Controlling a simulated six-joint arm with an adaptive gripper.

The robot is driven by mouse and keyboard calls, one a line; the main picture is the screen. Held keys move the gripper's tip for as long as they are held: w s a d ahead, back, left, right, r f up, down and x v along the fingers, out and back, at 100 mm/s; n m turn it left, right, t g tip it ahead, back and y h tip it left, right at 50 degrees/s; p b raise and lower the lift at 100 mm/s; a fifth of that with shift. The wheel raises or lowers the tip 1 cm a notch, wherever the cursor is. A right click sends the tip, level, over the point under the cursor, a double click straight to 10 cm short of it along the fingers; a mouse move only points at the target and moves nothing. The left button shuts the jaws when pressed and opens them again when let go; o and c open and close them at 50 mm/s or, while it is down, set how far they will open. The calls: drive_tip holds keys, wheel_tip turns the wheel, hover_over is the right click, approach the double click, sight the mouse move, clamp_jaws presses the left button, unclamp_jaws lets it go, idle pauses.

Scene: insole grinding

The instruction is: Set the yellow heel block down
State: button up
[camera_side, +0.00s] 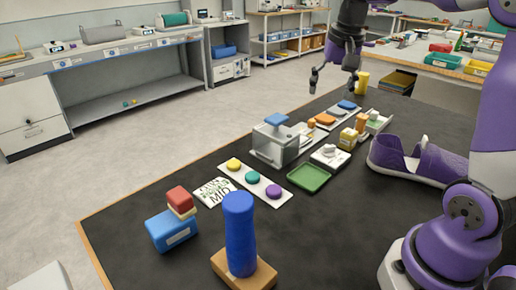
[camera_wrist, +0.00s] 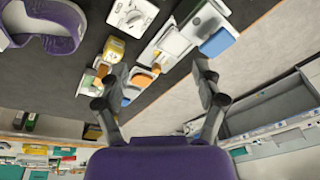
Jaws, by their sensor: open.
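The yellow heel block (camera_side: 347,139) stands on the dark table, right of centre in the side view, behind the white dial device. I take the yellow block with a pale patch in the wrist view (camera_wrist: 114,50) to be the same one. My gripper (camera_side: 333,84) is open and empty, raised above the far part of the table. In the wrist view my gripper (camera_wrist: 158,72) has its fingers spread wide, with nothing between them. The yellow block lies beyond the left fingertip there, apart from it.
A grey press with a blue top (camera_side: 283,140), a white dial device (camera_side: 330,156) and a green tray (camera_side: 309,177) stand nearby. A purple shoe (camera_side: 420,160) is at right. A blue upright cylinder (camera_side: 239,232) is in front. Dark tabletop is bare at front right.

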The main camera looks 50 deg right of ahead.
drive_tip(key=s+a+f+n+t+y, duration=0.1)
drive_tip(key=s+a+f+n+t, duration=0.2)
drive_tip(key=s+a+n, duration=0.7)
drive_tip(key=a, duration=0.4)
drive_tip(key=shift+s+a, duration=0.15)
drive_tip(key=shift+s, duration=0.25)
